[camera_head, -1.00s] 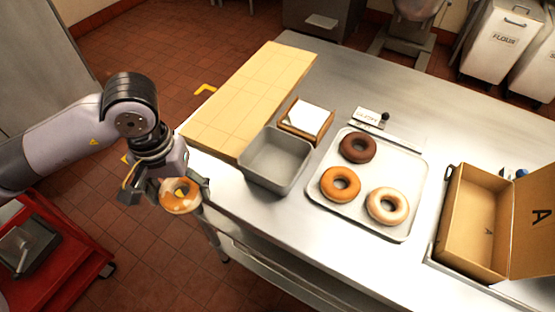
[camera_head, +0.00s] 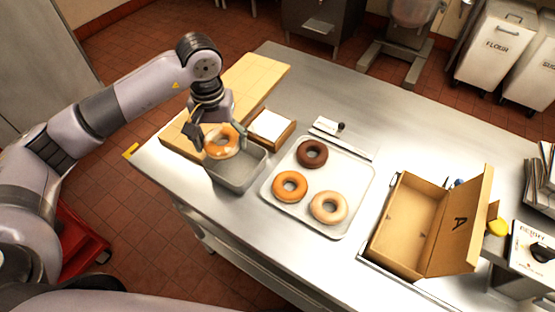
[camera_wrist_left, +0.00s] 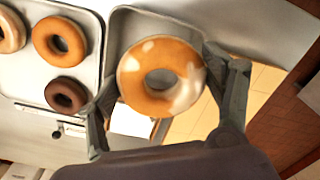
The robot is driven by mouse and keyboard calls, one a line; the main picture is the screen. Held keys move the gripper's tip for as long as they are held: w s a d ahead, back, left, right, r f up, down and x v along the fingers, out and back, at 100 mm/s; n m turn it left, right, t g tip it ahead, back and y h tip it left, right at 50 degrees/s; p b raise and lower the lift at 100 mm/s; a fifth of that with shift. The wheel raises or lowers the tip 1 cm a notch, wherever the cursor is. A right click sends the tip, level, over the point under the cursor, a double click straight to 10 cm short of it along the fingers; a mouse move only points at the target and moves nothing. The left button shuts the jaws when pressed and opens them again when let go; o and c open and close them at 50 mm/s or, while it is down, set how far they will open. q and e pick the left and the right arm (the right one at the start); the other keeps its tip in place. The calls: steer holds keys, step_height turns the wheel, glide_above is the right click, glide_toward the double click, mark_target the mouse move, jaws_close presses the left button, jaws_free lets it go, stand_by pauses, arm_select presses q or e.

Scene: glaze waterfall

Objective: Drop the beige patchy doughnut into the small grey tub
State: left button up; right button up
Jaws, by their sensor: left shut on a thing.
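The beige patchy doughnut (camera_head: 222,142), orange-brown with pale patches, is held between the fingers of my left gripper (camera_head: 218,138). In the left wrist view the doughnut (camera_wrist_left: 160,78) sits between the two fingers (camera_wrist_left: 165,95) and hides much of the tub behind it. The small grey tub (camera_head: 238,179) stands on the steel table, and in the head view the doughnut overlaps its back left part. The tub's wall also shows in the left wrist view (camera_wrist_left: 125,30). I cannot tell exactly how high the doughnut is above the tub. My right gripper is not in view.
A tray (camera_head: 335,228) right of the tub holds a dark doughnut (camera_head: 312,153), an orange one (camera_head: 290,186) and a pale one (camera_head: 328,207). A wooden napkin box (camera_head: 271,127) stands behind the tub. An open cardboard box (camera_head: 408,225) is farther right. A wooden board (camera_head: 262,78) lies behind.

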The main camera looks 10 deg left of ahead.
arm_select(q)
steer(key=f, duration=0.2)
steer(key=w+f+b, duration=0.1)
steer(key=f, duration=0.1)
steer(key=shift+a+f, duration=0.2)
steer(key=shift+f, duration=0.05)
steer(key=shift+d+f+b, duration=0.15)
steer(key=shift+f+b, duration=0.2)
steer(key=shift+f, duration=0.4)
steer(key=o, duration=1)
steer(key=shift+o, duration=1.2)
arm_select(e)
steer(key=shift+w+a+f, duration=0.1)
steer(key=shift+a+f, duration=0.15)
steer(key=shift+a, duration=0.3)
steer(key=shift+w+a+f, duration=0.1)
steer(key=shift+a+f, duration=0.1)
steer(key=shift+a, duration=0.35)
